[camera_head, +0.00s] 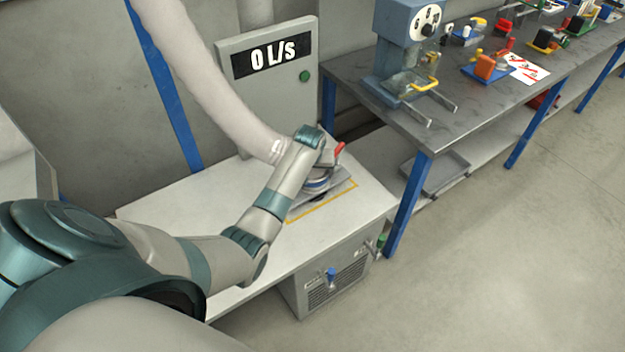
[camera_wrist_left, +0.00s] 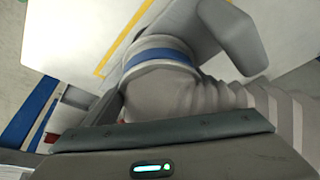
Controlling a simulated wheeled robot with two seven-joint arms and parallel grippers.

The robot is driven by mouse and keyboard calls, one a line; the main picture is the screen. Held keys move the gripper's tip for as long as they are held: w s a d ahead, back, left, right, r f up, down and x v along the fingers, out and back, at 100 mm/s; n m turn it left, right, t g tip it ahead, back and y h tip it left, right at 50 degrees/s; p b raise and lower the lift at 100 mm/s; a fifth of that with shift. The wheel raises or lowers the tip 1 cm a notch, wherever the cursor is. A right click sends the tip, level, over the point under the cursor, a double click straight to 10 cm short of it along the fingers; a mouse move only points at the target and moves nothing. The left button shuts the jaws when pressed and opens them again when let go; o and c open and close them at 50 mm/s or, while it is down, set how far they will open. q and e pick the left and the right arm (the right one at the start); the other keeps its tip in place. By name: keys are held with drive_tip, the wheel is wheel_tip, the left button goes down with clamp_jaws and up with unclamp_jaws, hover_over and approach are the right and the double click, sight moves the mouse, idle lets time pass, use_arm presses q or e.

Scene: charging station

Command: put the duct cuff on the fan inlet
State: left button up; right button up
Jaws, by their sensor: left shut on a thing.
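The pale ribbed duct (camera_head: 205,75) hangs from the top left in the head view and runs down to my left gripper (camera_head: 318,163). In the left wrist view the duct (camera_wrist_left: 225,98) bends to the right from a grey cuff (camera_wrist_left: 160,88). A blue band (camera_wrist_left: 160,55) circles the end by the cuff; it also shows in the head view below my gripper. My left gripper is shut on the cuff above the plate on the white bench. The fan inlet is largely hidden, and I cannot tell whether the cuff is seated on it. My right gripper is out of view.
A yellow outline (camera_head: 325,206) marks the white bench top (camera_head: 215,218). A red handle (camera_head: 339,150) stands beside my gripper. A grey panel (camera_head: 270,105) behind reads 0 L/S. A metal workbench (camera_head: 465,90) with several devices stands to the right. Floor at the lower right is clear.

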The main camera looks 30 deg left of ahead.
use_arm(q)
drive_tip(key=shift+f+p, duration=0.3)
drive_tip(key=shift+f, duration=1.7)
drive_tip(key=shift+f, duration=0.1)
drive_tip(key=o, duration=1.2)
drive_tip(key=shift+o, duration=0.2)
drive_tip(key=shift+r, duration=0.25)
drive_tip(key=v, duration=1.1)
drive_tip(key=shift+s+d+r, duration=0.1)
drive_tip(key=shift+s+r, duration=0.1)
drive_tip(key=shift+r, duration=0.1)
